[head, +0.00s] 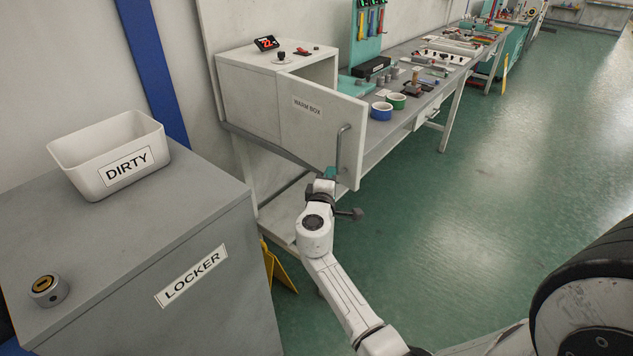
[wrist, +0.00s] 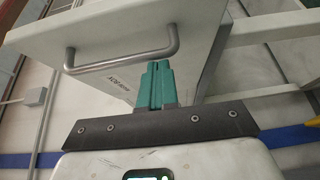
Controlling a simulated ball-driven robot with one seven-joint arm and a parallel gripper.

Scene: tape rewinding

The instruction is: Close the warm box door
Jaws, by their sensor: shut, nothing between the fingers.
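The warm box (head: 250,95) is a white cabinet on the near end of the long bench. Its door (head: 305,120), labelled WARM BOX, stands open, swung out to the right from the box. A grey bar handle (head: 340,150) is on the door's outer face near its free edge. My gripper (head: 328,174) is by the door's lower edge, just below and left of the handle. In the wrist view its teal fingers (wrist: 157,84) are together and empty, close to the door (wrist: 105,32) and handle (wrist: 125,63). I cannot tell whether they touch the door.
Blue and green tape rolls (head: 382,111) and tools lie on the bench (head: 415,75) behind the door. Green floor (head: 480,200) is clear to the right.

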